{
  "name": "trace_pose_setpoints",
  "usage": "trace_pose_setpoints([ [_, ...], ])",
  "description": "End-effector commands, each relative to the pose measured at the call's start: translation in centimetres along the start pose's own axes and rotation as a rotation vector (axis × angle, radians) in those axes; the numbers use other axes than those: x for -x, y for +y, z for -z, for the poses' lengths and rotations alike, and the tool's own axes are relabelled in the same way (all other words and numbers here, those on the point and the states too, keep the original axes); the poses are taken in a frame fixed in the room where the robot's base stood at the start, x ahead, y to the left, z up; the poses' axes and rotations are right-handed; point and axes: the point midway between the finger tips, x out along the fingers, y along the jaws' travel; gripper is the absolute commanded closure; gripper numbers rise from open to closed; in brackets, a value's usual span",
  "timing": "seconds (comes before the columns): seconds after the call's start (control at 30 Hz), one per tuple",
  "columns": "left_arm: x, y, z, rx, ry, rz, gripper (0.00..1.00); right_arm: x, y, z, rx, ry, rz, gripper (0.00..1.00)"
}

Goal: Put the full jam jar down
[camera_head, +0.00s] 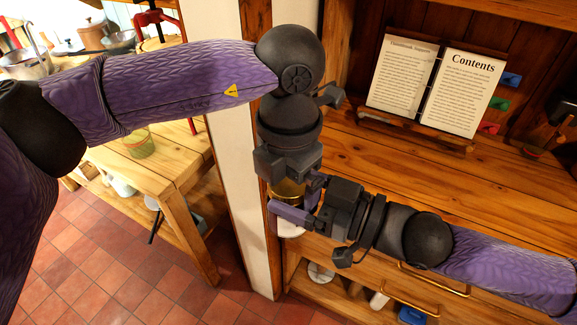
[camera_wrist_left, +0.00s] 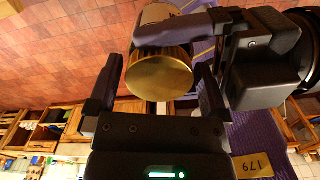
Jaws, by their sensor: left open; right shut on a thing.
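The jam jar (camera_head: 290,228) is upright or nearly so, with its gold lid (camera_head: 288,188) at the top and a pale lower part showing. My right gripper (camera_head: 294,197), coming from the right, is shut on the jar. My left gripper (camera_head: 286,176) points down from above, open, with its fingers on either side of the lid. In the left wrist view the gold lid (camera_wrist_left: 160,74) sits between the open fingers, with small gaps visible. The right gripper (camera_wrist_left: 190,26) hides part of the jar, and its contents cannot be seen.
A wooden counter (camera_head: 380,170) holds an open book on a stand (camera_head: 435,85), with clear boards in front. A white post (camera_head: 235,170) stands behind the grippers. On the left, a wooden table (camera_head: 165,165) bears a greenish jar (camera_head: 139,145). Tiled floor (camera_head: 120,270) lies below.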

Motion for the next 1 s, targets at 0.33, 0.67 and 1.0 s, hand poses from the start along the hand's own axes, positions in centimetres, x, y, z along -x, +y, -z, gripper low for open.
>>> trace_pose_setpoints([
  [0.33, 0.1, 0.0, 0.0, 0.0, 0.0, 0.001, 0.49, 0.0, 0.0, 0.1, 0.001, 0.002, 0.0, 1.0],
  [0.67, 0.1, 0.0, 0.0, -0.001, -0.001, 0.002, 1.0, 0.0, 0.0, 0.1, 0.001, 0.002, 0.001, 0.05],
  [1.0, 0.1, 0.0, 0.0, 0.0, -0.001, 0.001, 1.0, 1.0, 0.1, -0.1, 0.001, -0.002, -0.002, 0.0],
])
